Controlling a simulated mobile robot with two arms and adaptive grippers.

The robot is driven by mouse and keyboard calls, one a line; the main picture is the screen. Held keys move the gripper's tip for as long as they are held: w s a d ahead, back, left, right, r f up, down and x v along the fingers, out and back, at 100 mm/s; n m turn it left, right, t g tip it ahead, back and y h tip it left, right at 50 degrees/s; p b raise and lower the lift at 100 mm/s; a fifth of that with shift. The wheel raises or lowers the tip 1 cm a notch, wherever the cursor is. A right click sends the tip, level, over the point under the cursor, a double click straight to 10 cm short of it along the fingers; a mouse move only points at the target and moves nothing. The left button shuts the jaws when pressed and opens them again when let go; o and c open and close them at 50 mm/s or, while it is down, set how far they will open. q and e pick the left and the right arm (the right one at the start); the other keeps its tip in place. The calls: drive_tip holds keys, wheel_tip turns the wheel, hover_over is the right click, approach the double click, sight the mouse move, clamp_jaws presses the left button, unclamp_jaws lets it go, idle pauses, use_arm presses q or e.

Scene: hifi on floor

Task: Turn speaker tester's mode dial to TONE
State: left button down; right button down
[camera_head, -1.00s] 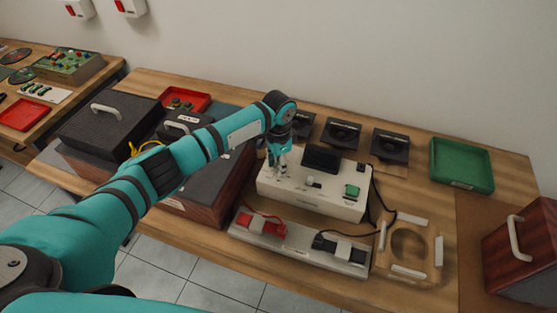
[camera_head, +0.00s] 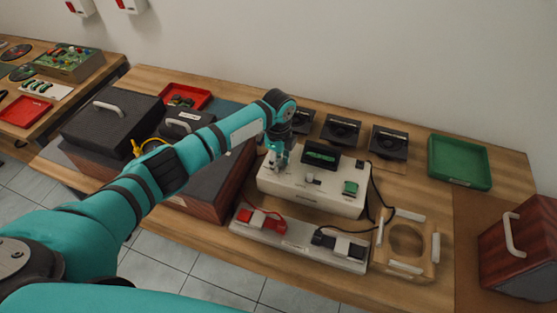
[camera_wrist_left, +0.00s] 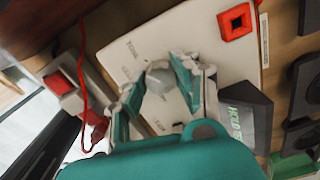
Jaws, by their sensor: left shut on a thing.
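The speaker tester (camera_head: 300,199) is a white box in the middle of the table, with a dark display (camera_head: 320,155) showing green characters. My left gripper (camera_head: 277,163) is over the left part of its top. In the left wrist view, the fingers (camera_wrist_left: 156,82) are shut on a grey mode dial (camera_wrist_left: 159,74), one on each side. A green button (camera_head: 350,187) is on the box's right side. My right gripper is not in view.
A strip with a red clamp (camera_head: 257,222) and a black clamp (camera_head: 338,245) lies in front of the tester. Speaker drivers (camera_head: 341,129) stand behind it. A wooden ring frame (camera_head: 428,245) and green tray (camera_head: 459,160) are to the right, dark cabinets left.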

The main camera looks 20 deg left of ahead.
sight(279, 162)
use_arm(q)
drive_tip(key=shift+m, duration=1.1)
drive_tip(key=shift+r, duration=0.1)
drive_tip(key=c, duration=1)
unclamp_jaws()
wheel_tip(279, 162, up, 12)
drive_tip(key=shift+f, duration=0.1)
